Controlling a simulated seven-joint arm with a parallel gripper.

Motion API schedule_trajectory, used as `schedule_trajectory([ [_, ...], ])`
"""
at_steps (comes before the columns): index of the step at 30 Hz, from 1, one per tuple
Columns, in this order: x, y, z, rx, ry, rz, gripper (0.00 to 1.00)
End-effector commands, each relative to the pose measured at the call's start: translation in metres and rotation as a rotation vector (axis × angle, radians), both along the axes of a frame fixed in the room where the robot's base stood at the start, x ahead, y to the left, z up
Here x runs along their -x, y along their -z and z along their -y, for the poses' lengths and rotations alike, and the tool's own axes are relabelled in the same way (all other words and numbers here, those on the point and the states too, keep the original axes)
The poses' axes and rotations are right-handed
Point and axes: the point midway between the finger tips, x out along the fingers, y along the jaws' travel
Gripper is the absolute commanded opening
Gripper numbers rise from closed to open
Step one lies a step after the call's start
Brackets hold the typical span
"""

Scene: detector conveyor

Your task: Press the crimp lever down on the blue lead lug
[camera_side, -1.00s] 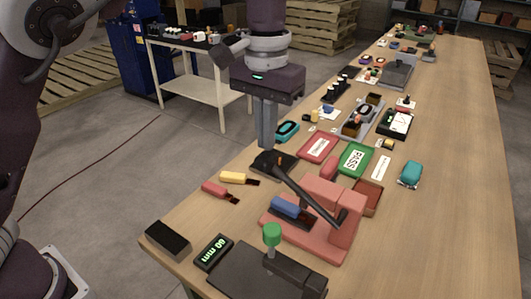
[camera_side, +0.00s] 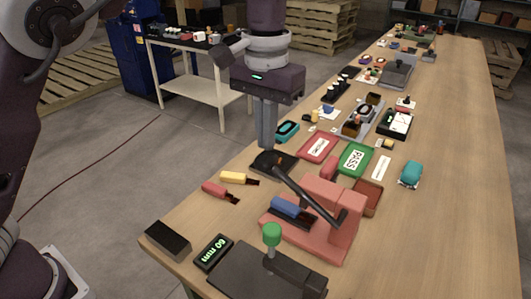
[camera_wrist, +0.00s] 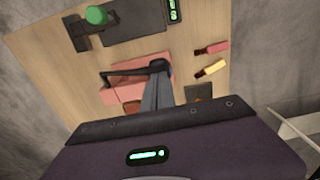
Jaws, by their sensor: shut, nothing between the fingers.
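The blue lead lug (camera_side: 288,207) lies in the dark seat of the red crimp press (camera_side: 322,237). The black crimp lever (camera_side: 312,196) slants from its pivot at the press's right side up to its free end at the left, above the lug. My gripper (camera_side: 267,149) is shut and empty, pointing down at the lever's free end. In the wrist view, my fingertips (camera_wrist: 158,70) overlap the end of the lever (camera_wrist: 130,72) over the red press (camera_wrist: 125,87). I cannot tell whether they touch. The blue lug is hidden in the wrist view.
A yellow lug (camera_side: 233,177) and a red lug (camera_side: 214,189) lie left of the press. A green-knobbed device (camera_side: 271,235) and a green display (camera_side: 213,252) stand in front. Red (camera_side: 318,147) and green (camera_side: 355,160) trays lie behind. The right tabletop is clear.

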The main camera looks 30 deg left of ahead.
Motion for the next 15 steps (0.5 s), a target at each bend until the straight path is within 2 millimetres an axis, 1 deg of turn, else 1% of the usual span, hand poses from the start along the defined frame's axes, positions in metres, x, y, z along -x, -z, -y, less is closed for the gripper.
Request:
schedule_trajectory([
  [11,0.0000,0.0003,0.0000,0.000,0.000,0.000,0.00],
  [15,-0.0001,0.0060,0.0000,0.000,0.000,-0.001,0.00],
])
